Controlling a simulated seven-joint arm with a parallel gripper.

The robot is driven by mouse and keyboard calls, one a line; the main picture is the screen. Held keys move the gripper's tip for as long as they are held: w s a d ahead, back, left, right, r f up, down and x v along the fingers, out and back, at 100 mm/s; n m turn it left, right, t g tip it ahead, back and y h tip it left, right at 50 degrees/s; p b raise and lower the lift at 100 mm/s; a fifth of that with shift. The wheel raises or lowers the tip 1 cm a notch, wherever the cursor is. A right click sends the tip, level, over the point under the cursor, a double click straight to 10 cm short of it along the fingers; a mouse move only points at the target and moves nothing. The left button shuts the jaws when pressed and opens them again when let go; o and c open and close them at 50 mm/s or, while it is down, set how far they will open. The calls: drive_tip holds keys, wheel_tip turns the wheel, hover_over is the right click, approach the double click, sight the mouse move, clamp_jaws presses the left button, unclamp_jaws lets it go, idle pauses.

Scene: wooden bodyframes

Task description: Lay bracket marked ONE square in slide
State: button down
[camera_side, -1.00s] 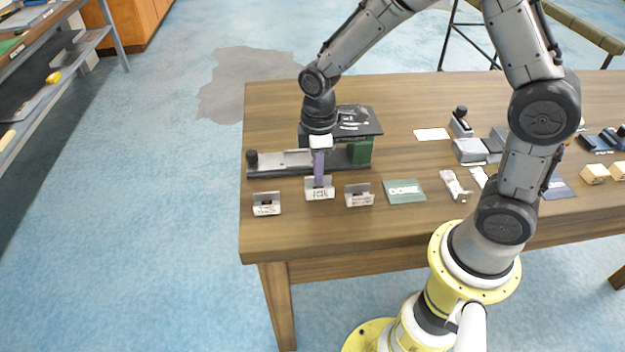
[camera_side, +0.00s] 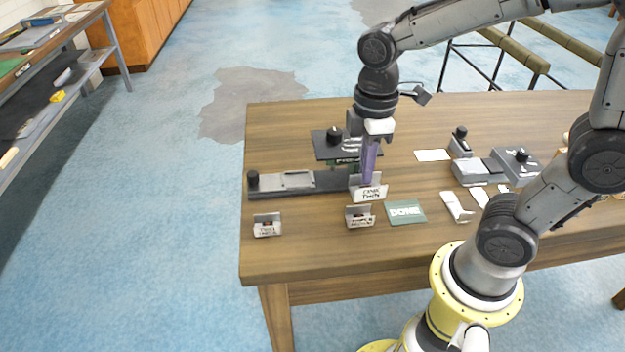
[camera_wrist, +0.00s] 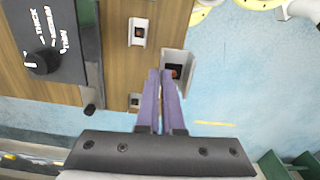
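My gripper (camera_side: 369,180), with purple fingers, is shut on a light grey angled bracket (camera_side: 371,194), whose front label appears to read ONE THIN. The bracket is held upright near the right end of the dark slide (camera_side: 330,184), apparently above the table. In the wrist view the fingers (camera_wrist: 163,78) are close together at the bracket (camera_wrist: 182,62), which has a dark square with a red spot inside. The slide has a silver plate (camera_side: 298,180) and a black knob at its left end. My gripper hides part of the slide's right end.
Two similar brackets stand on the table, one at left (camera_side: 267,226) and one below the held bracket (camera_side: 360,216). A green DONE mat (camera_side: 405,212) lies to their right. Behind the slide is a dark machine (camera_side: 340,145); the wrist view shows a dial (camera_wrist: 42,61) marked THICK, MEDIUM, THIN.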

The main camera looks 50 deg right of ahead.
drive_tip(key=w+d+r, duration=0.2)
drive_tip(key=w+r, duration=0.4)
drive_tip(key=w, duration=0.6)
hover_over(297, 175)
wheel_tip(297, 175, down, 2)
drive_tip(key=shift+m, duration=0.3)
drive_tip(key=shift+f, duration=9)
drive_tip(key=shift+f, duration=0.1)
drive_tip(key=c, duration=1.1)
unclamp_jaws()
drive_tip(key=shift+o, duration=0.2)
